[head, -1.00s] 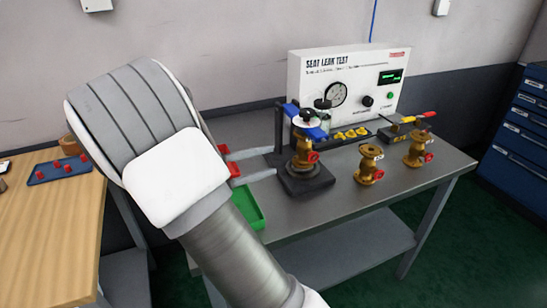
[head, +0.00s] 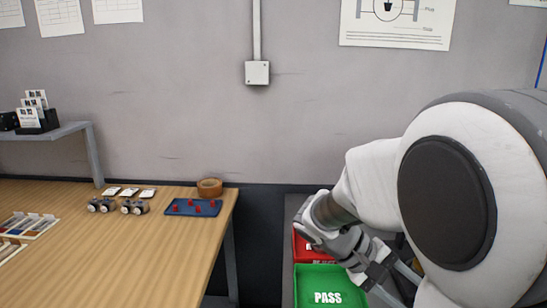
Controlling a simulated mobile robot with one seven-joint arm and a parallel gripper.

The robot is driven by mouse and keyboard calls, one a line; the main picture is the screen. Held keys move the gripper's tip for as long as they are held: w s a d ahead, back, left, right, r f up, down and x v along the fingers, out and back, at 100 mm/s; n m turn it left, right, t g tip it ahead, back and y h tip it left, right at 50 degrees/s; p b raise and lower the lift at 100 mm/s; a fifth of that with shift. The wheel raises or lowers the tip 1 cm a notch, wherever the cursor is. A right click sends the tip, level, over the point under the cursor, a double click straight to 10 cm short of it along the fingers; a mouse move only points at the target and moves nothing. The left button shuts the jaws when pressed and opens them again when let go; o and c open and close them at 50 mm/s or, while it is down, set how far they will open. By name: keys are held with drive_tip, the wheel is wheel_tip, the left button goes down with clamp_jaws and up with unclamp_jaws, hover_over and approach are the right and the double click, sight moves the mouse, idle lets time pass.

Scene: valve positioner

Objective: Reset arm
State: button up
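My arm fills the right side of the head view, bent, with its large round joint close to the camera. My gripper (head: 397,288) is at the lower right, over the right side of the green PASS tray (head: 308,299). Its two grey fingers point down and to the right and stand apart. I see nothing between them, though my arm hides part of the space beyond. The valves and the seat leak tester are out of view.
A red tray (head: 300,244) sits behind the green one on the grey bench. To the left is a wooden table (head: 120,235) with a blue tray of red parts (head: 177,208), a tape roll (head: 209,187), small metal parts (head: 133,207) and cards. A gap separates the two tables.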

drive_tip(key=s+a+r+m+t+y, duration=0.1)
drive_tip(key=s+a+r+t+y, duration=0.4)
drive_tip(key=s+a+t+y, duration=0.45)
wheel_tip(320, 180, up, 14)
drive_tip(key=a+g+p, duration=0.1)
drive_tip(key=p, duration=1.3)
drive_tip(key=shift+r, duration=0.25)
